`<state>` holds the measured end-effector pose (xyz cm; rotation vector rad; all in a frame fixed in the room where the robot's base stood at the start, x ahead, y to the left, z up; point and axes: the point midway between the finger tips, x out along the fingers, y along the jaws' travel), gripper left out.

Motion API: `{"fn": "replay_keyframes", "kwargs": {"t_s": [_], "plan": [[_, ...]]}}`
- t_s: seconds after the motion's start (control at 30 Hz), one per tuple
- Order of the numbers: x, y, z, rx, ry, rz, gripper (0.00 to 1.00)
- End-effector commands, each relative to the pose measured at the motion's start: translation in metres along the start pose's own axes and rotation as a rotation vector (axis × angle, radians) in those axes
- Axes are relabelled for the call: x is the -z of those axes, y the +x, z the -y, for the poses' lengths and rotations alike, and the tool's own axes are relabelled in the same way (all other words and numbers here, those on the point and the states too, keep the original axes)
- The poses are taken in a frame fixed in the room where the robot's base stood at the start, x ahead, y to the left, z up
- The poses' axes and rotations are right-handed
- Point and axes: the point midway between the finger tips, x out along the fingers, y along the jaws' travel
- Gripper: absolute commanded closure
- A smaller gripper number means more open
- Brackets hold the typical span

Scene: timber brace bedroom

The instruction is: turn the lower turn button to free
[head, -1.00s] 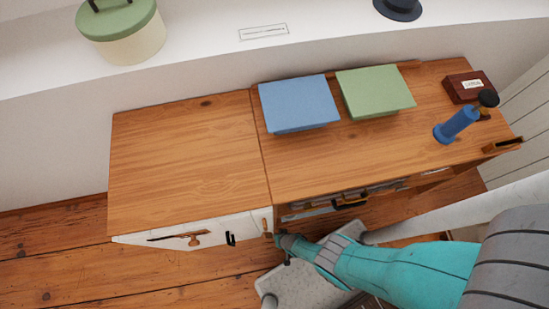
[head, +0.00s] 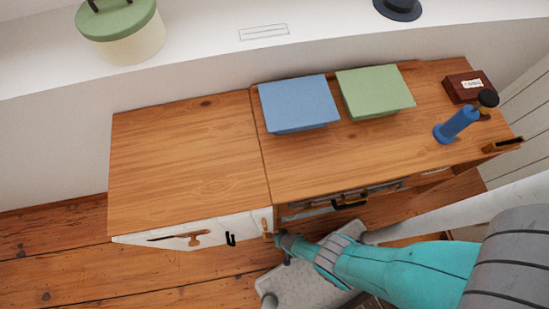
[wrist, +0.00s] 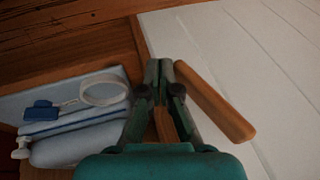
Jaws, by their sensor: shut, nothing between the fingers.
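In the wrist view a tan wooden bar (wrist: 215,100), which looks like a turn button, lies slanted across the white plank door, just right of my fingers. A second wooden piece (wrist: 166,125) shows between my finger links; I cannot tell which of the two is the lower button. My gripper (wrist: 160,65) is shut and empty, its tips beside the upper end of the slanted bar; contact is unclear. In the head view my gripper (head: 277,238) is at the right edge of the white cabinet front (head: 150,241), close below a small wooden piece (head: 267,222).
A dark handle (head: 231,239) and a wooden fitting (head: 194,238) are on the white front. Left of my fingers in the wrist view is an open bay with a white ring (wrist: 103,90) and a blue item (wrist: 41,111).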

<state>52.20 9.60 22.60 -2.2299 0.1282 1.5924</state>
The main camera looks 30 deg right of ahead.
Motion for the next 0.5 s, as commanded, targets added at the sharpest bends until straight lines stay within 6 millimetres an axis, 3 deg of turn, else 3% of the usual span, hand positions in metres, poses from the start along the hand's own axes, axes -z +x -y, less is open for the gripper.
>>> {"fn": "replay_keyframes", "kwargs": {"t_s": [0.5], "plan": [[0.004,-0.014,0.003,0.0,0.0,-0.001,1.0]]}}
